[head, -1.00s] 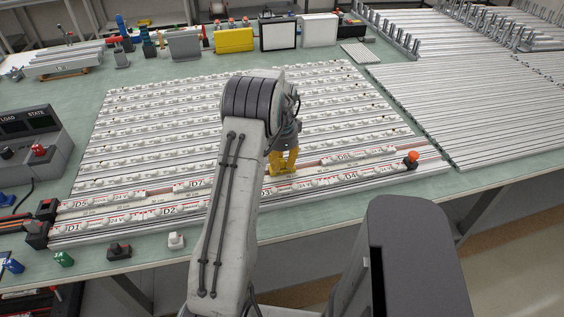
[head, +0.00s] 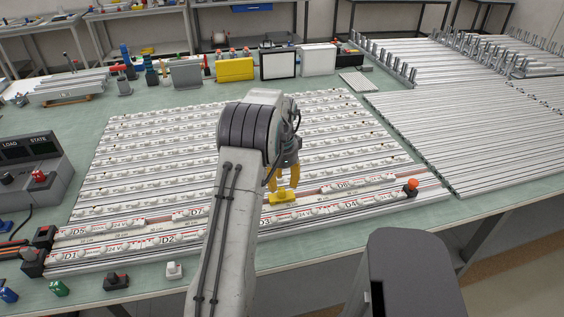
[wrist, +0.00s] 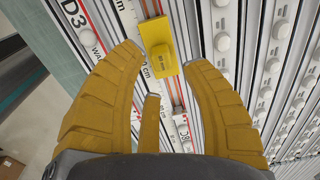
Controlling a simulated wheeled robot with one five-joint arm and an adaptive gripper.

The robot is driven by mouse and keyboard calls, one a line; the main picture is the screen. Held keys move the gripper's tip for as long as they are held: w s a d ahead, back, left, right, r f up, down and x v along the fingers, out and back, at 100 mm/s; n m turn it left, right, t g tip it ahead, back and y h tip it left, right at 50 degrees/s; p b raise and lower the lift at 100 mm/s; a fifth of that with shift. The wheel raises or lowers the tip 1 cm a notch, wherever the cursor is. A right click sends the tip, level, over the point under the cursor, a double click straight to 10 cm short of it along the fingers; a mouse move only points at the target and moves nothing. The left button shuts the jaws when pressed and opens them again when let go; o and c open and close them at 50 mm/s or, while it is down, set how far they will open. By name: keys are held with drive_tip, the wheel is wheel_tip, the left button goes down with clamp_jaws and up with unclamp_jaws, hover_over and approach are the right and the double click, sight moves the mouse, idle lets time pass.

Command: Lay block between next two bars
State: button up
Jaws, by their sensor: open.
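Rows of white bars fill the panel (head: 110,150) behind the block. An orange knob (head: 412,184) stands at the front right end. A control box (head: 34,165) is at the left. Bare rails (head: 450,120) cover the right side of the bench.

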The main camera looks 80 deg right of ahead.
sight(281, 190)
wheel_tip(281, 190, up, 9)
drive_tip(key=b, duration=0.2)
drive_tip(key=shift+a+b, duration=0.15)
drive_tip(key=shift+b, duration=0.2)
